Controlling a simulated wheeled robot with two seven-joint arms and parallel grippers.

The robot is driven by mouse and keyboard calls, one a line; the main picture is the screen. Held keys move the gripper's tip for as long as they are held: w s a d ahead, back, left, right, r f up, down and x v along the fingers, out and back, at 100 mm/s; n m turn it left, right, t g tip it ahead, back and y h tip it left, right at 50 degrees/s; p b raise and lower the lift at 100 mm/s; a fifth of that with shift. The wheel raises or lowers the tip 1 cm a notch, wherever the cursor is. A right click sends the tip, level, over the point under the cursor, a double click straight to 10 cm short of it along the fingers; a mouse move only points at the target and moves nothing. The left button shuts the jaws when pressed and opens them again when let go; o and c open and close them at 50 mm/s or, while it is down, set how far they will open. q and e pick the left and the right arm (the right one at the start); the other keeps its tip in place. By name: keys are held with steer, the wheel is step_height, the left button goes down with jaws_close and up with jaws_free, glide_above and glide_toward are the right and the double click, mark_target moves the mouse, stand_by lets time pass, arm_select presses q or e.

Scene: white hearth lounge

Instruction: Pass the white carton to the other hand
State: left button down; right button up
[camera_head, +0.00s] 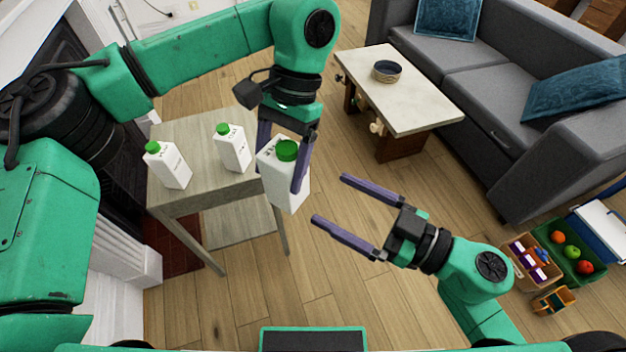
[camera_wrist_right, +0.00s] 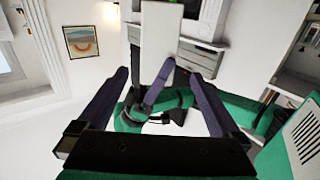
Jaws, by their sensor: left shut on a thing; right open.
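The white carton (camera_head: 290,190) with a green cap is held in the air by my left gripper (camera_head: 282,168), just off the right edge of the small wooden table. One purple finger crosses the carton's right side; the other is partly hidden behind it. My right gripper (camera_head: 329,198) is open and empty, to the right of the carton and a little lower in the picture, its fingers pointing towards it with a gap between. In the right wrist view, the white carton (camera_wrist_right: 160,28) shows beyond and between the open right fingers (camera_wrist_right: 158,78).
Two similar green-capped cartons stand on the wooden table (camera_head: 200,200), one at left (camera_head: 172,170) and one nearer the middle (camera_head: 232,152). A low table (camera_head: 420,105) holding a dark bowl (camera_head: 387,71) and a grey sofa (camera_head: 490,85) stand right. Crates (camera_head: 575,268) sit lower right.

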mark_target(283, 171)
steer(key=x, duration=1.2)
steer(key=c, duration=1.4)
arm_select(q)
jaws_free()
arm_select(e)
steer(key=shift+d, duration=0.1)
jaws_close()
